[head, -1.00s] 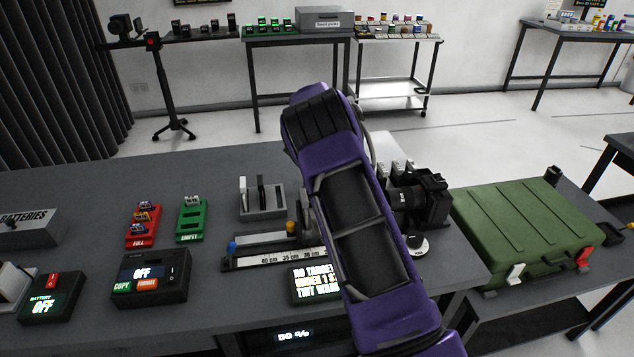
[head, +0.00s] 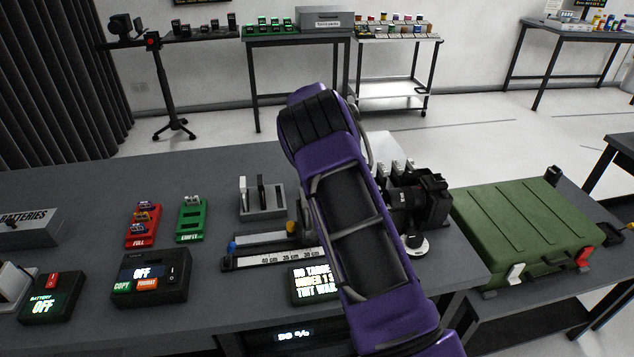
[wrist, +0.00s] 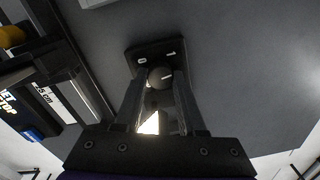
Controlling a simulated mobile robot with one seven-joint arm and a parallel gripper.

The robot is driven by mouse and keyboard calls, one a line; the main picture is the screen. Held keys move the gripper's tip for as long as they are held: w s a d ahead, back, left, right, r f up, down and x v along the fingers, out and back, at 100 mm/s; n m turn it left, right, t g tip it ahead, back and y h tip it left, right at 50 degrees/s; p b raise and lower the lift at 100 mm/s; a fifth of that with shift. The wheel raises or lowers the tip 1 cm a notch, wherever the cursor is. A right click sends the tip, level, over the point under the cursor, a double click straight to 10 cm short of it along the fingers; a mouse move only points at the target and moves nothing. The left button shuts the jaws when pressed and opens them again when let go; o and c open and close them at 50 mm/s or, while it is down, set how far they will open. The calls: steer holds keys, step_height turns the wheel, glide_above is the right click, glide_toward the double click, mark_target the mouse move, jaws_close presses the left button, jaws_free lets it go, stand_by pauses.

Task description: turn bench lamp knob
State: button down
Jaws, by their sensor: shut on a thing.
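The dark round knob (wrist: 160,77) sits on a small black plate (wrist: 146,52) with a white mark on either side, in the wrist view. My gripper (wrist: 161,88) has one finger on each side of the knob and is shut on it. In the head view my purple arm reaches forward and down and hides the knob and the gripper. A small display (head: 295,335) under the table's front edge shows a percentage that looks like 50. I cannot make out the lamp itself.
A scale rail (head: 275,258) and a lit message screen (head: 312,284) lie left of my arm. A camera (head: 420,200) stands close on its right, with a green case (head: 525,230) farther right. Control boxes (head: 150,277) stand on the left of the grey table.

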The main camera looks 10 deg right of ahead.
steer(key=m, duration=0.4)
steer(key=shift+m, duration=0.3)
steer(key=m, duration=0.4)
steer(key=shift+r, duration=0.1)
steer(key=shift+m, duration=0.3)
steer(key=c, duration=0.5)
jaws_free()
step_height(320, 180, up, 17)
steer(key=shift+a+r, duration=0.15)
steer(key=shift+r, duration=0.05)
